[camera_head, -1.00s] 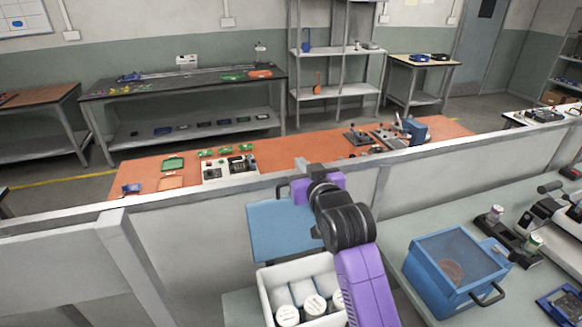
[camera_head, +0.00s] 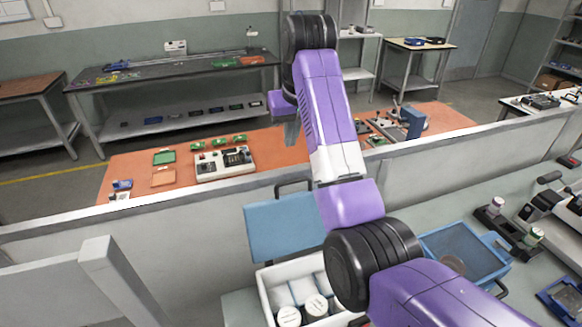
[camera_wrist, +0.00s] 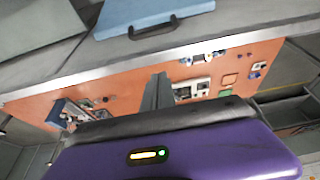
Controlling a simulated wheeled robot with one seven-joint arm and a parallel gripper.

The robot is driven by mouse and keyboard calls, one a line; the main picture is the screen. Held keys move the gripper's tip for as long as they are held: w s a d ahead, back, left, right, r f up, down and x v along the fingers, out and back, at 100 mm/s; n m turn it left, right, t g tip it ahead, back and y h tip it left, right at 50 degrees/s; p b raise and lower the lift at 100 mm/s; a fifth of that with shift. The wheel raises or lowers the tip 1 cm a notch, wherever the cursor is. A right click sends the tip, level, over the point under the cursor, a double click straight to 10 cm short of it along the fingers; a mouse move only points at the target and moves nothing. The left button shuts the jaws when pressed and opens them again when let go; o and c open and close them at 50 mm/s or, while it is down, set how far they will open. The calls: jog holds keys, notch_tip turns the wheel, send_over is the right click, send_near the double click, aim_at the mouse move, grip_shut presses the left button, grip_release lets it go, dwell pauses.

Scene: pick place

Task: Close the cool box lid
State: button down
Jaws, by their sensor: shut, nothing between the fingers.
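The cool box (camera_head: 262,290) is a white, open-topped box at the bottom centre of the head view, with several white-lidded jars (camera_head: 289,316) and white packs inside. Its blue lid (camera_head: 285,230) stands open, tilted back behind the box, with a dark handle (camera_head: 292,183) at its far edge. The lid (camera_wrist: 140,10) also shows at the top of the wrist view. My gripper (camera_head: 291,135) is beyond and above the lid, apart from it, with its fingers shut and empty. The fingers (camera_wrist: 158,85) show in the wrist view. My arm hides the box's right side.
A grey partition (camera_head: 150,225) runs behind the cool box. Beyond it is an orange table (camera_head: 130,165) with trays and devices. A blue crate with a mesh top (camera_head: 465,250) stands right of the box on the grey-green bench (camera_head: 425,208), partly hidden by my arm.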

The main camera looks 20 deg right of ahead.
aim_at(286, 171)
jog(key=x, duration=0.9)
jog(key=shift+s+f, duration=0.1)
jog(key=shift+f, duration=0.2)
jog(key=shift+s+f, duration=0.15)
jog(key=shift+f, duration=0.05)
jog(key=shift+s+p, duration=1.05)
jog(key=shift+s, duration=0.75)
jog(key=shift+f, duration=0.1)
